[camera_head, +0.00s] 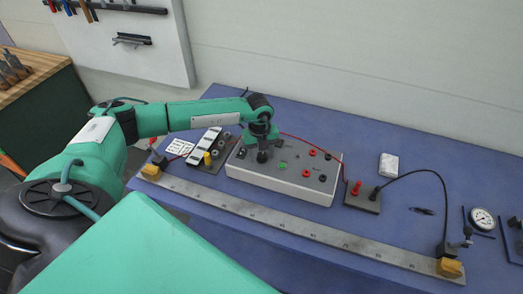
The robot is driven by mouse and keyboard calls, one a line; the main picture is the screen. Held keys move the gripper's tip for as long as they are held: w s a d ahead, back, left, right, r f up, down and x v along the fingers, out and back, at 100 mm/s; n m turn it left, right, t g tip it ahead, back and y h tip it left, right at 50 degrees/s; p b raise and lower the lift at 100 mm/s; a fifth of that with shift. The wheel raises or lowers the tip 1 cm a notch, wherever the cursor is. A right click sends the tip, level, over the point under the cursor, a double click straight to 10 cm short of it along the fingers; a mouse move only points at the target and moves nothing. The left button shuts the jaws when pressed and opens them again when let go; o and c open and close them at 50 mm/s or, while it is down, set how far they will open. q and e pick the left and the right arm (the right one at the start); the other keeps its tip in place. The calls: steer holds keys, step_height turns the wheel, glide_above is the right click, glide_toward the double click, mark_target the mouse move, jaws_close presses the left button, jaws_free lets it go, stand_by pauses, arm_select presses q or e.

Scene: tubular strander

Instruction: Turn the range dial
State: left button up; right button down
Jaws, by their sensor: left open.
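A grey instrument box (290,191) with a sloped top stands on the blue table. Its top carries red and black terminals and a green button (283,165). My left gripper (262,152) reaches in from the left and points down over the left part of the box top, with its jaws open. Dark parts show right below it, where a dial may be. I cannot tell dial from fingertips there, or whether they touch. My right gripper is out of view.
A long metal bar (265,220) with yellow end blocks lies along the front. A small black terminal block (362,198), a white block (389,165) and a round gauge (482,218) stand to the right. Red and black wires arch over the table. A battery pack (204,146) sits left of the box.

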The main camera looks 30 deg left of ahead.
arm_select(q)
steer(key=shift+f, duration=0.1)
steer(key=c, duration=1)
